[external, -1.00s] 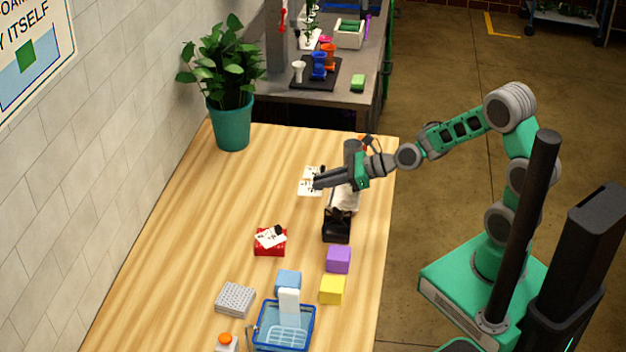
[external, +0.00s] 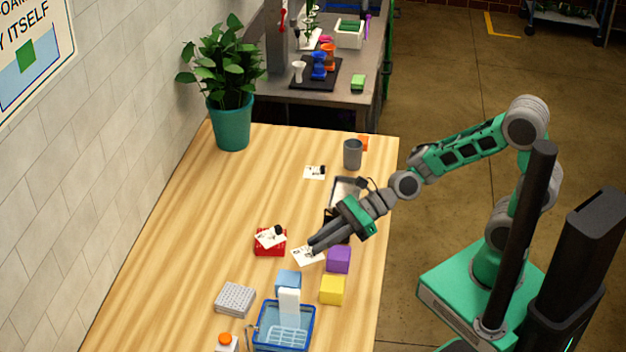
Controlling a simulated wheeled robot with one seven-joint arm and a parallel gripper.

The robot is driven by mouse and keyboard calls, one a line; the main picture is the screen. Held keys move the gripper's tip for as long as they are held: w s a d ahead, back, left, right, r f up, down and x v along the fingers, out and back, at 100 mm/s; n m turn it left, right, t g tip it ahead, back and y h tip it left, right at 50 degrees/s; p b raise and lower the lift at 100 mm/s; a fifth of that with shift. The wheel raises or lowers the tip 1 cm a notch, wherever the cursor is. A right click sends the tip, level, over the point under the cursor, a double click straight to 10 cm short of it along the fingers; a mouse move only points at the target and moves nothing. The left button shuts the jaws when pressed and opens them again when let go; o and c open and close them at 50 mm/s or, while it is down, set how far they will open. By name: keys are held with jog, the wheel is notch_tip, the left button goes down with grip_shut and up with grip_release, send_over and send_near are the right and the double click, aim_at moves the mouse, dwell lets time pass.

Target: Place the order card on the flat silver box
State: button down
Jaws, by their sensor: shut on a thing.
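My gripper (external: 315,246) is shut on a white card (external: 306,257) with dark print, holding it by one edge. The card is between the red box and the purple block; its height above the table is hard to tell. A flat silver-grey box (external: 235,300) with a dotted top lies at the lower left of the card, apart from it, with nothing on it. Another white card (external: 314,172) lies farther back on the table. A third card (external: 268,238) with a small black object rests on the red box (external: 270,250).
A blue basket (external: 284,327) with a white item, a light blue block (external: 289,281), a yellow block (external: 332,290) and the purple block (external: 339,259) stand nearby. A grey cup (external: 352,154) and potted plant (external: 232,120) are farther back. The left table area is clear.

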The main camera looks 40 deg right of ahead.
jog(key=a+r, duration=0.2)
jog(key=s+a+r+n+g, duration=0.1)
jog(key=a+r, duration=0.1)
jog(key=a+r+n+g, duration=0.1)
jog(key=a, duration=0.2)
jog(key=shift+s+r, duration=0.4)
jog(key=w+a+f+p, duration=0.1)
jog(key=w+a+f, duration=0.4)
jog(key=a, duration=0.2)
send_over(247, 291)
notch_tip(247, 291, down, 5)
jog(key=shift+f+p, duration=0.2)
jog(key=shift+p, duration=0.1)
notch_tip(247, 291, down, 3)
jog(key=shift+f+p, duration=0.15)
jog(key=shift+p, duration=0.35)
